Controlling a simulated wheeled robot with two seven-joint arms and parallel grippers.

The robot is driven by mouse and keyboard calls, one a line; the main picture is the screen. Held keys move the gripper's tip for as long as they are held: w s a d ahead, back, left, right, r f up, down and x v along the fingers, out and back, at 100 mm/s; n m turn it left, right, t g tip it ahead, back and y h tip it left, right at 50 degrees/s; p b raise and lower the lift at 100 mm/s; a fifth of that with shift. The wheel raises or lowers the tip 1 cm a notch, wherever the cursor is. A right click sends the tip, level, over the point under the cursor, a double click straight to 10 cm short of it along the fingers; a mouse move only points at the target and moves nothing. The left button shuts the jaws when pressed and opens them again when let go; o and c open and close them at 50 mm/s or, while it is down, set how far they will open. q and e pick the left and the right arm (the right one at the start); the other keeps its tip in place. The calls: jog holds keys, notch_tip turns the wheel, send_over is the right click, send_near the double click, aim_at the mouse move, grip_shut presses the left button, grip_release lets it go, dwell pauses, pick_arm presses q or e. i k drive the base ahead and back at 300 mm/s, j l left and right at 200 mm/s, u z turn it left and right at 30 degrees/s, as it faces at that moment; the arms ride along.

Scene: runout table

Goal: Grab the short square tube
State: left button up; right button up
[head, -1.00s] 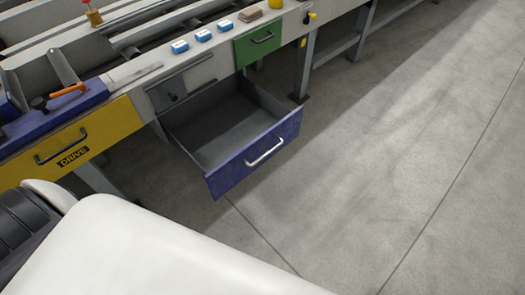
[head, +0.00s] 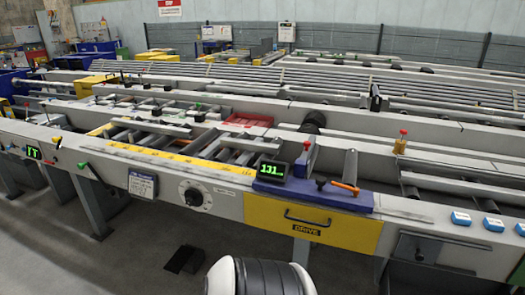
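The runout table (head: 225,205) runs across the head view, with several grey bars and rails on it. Grey bars (head: 150,128) lie across the near section at left of centre, and others show nearer the display. I cannot tell which of these, if any, is the short square tube. Neither gripper is in view; only a white and black part of my own body shows at the bottom centre.
A blue stop block (head: 318,195) carries an orange lever (head: 345,187) beside a green digital display (head: 272,170). A yellow drawer front (head: 310,226) is below. A red tray (head: 248,119) sits behind. Small blue-and-white boxes (head: 461,218) stand at right. Floor shows in front.

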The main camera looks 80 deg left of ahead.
aim_at(225, 142)
jog(key=u, duration=2.8)
jog(key=i+j+u, duration=0.1)
jog(key=i, duration=0.15)
